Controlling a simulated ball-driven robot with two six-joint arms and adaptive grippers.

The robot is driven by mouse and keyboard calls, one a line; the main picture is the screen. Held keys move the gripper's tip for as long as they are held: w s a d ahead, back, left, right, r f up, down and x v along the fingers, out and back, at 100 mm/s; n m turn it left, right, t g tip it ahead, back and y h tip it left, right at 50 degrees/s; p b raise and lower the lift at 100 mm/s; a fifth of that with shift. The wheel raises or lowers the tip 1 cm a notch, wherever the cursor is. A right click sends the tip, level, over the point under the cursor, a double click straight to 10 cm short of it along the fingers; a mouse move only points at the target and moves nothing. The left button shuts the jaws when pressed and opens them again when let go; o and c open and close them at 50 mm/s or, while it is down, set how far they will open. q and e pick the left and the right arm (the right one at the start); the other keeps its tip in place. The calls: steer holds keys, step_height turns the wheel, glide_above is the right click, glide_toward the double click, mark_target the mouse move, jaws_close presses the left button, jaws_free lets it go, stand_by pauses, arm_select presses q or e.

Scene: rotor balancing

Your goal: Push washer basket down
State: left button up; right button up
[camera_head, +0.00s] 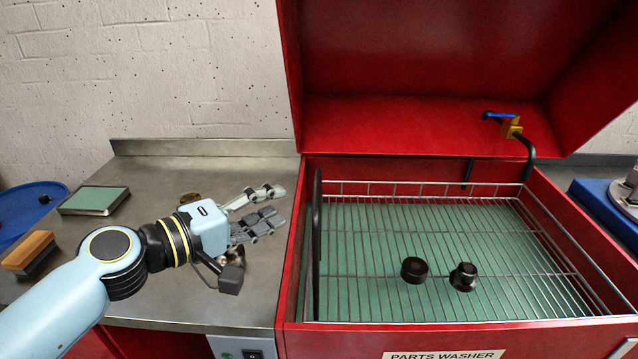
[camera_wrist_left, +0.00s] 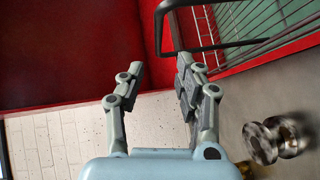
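The wire washer basket (camera_head: 360,313) sits inside the red parts washer (camera_head: 300,250), whose lid stands open. Two dark round parts (camera_head: 414,270) lie in the basket, right of its middle. A black bar handle (camera_head: 317,230) stands upright at the basket's left side; it also shows in the left wrist view (camera_wrist_left: 173,5). My left gripper (camera_head: 276,207) is over the steel bench, left of the washer and the handle, apart from both. Its fingers are spread with nothing between them. The left wrist view shows the open fingers (camera_wrist_left: 165,85) pointing toward the washer. My right gripper is not in view.
A blurred metal part (camera_wrist_left: 270,138) lies on the bench beside the left gripper. A green-topped block (camera_head: 95,200) and a wooden brush (camera_head: 30,252) are on the left of the bench. A brass valve with a blue lever (camera_head: 510,126) is at the washer's back right.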

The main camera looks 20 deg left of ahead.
mark_target(318, 183)
arm_select(q)
steer(key=p+x, duration=0.1)
steer(key=x, duration=0.9)
steer(key=shift+w+d+p, duration=0.1)
steer(key=shift+w+p, duration=0.3)
steer(key=c, duration=0.6)
jaws_close()
